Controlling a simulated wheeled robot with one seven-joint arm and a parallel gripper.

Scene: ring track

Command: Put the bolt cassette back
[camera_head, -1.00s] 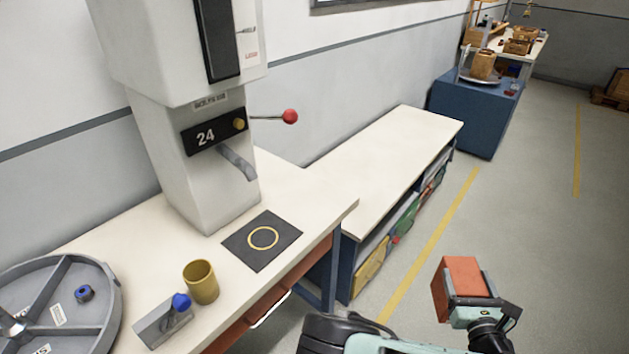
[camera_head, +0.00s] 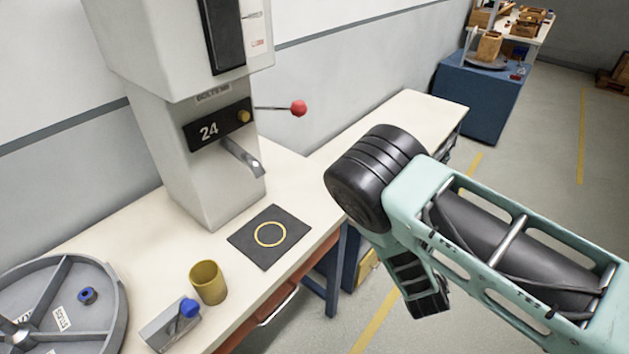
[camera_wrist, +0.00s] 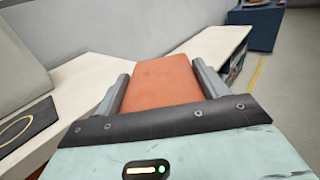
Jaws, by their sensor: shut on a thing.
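The bolt cassette, a plain orange-red block (camera_wrist: 163,82), fills the space between the two grey fingers of my gripper (camera_wrist: 160,90) in the wrist view. My gripper is shut on it and holds it in the air, with benches on either side beyond. In the head view my arm covers the gripper and the cassette. The tall grey-white dispenser (camera_head: 205,165) stands on the near bench, with a display reading 24, a spout and a red-knobbed lever (camera_head: 298,108).
The near bench (camera_head: 322,170) carries a dark mat (camera_head: 245,250) with a yellow ring, a brass-coloured cup (camera_head: 208,283), a blue-knobbed block (camera_head: 172,325) and a grey round tray (camera_head: 105,325). A lower bench (camera_head: 420,110) adjoins it. A blue cabinet (camera_head: 480,105) stands farther back.

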